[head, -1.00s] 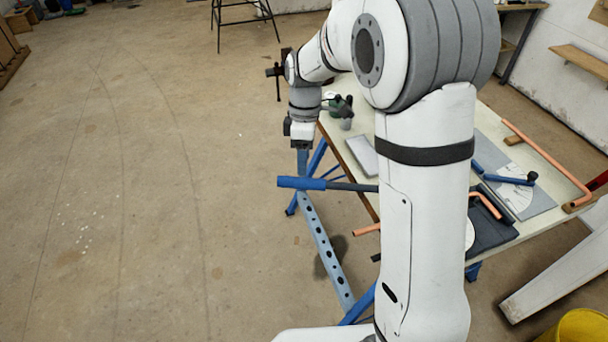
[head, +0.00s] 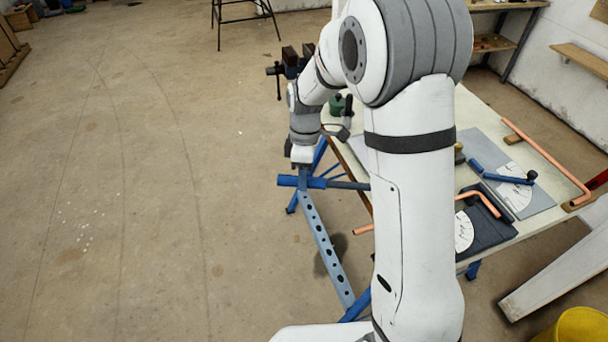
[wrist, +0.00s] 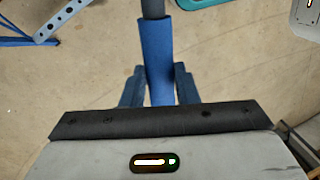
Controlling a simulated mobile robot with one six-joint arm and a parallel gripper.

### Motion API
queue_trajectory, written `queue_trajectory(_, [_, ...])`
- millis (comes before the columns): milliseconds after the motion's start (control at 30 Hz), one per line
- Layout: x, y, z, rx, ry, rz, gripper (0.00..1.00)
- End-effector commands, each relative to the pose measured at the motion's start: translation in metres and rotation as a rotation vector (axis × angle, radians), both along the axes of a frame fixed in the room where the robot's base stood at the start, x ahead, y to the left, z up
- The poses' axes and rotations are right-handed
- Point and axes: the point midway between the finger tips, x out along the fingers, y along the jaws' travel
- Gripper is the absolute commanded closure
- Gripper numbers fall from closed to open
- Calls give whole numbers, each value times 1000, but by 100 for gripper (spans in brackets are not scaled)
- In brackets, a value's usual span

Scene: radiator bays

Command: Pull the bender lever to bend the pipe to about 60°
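The bender's lever has a blue handle (head: 286,181) and a dark rod (head: 347,185) that runs behind my arm. The handle juts past the table's left edge. My gripper (head: 302,180) is down at the handle, pointing downward. In the wrist view the blue handle (wrist: 158,55) passes between my two blue fingers (wrist: 160,86), one close on each side; whether they press on it I cannot tell. The bender's dark base (head: 492,233) carries a white angle dial (head: 464,231). A copper pipe (head: 483,199) shows there with a bend; my arm hides much of the bender.
A grey board (head: 540,196) with another dial and a blue lever (head: 500,174) lies on the table's right side. A long copper pipe (head: 548,160) lies behind it. A vise (head: 291,62) stands at the far corner. The floor (head: 120,180) to the left is clear.

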Motion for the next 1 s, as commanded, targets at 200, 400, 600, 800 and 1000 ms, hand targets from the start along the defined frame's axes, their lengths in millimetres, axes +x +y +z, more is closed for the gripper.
queue_trajectory(200, [0, 0, 0, 0, -1, -1, 91])
queue_trajectory(400, [0, 0, 0, 0, -1, -1, 100])
queue_trajectory(600, [1, -1, 0, 0, -1, -2, 100])
queue_trajectory(800, [0, 0, 0, 0, -1, 5, 100])
queue_trajectory(1000, [-9, 11, 0, 1, -1, 65, 100])
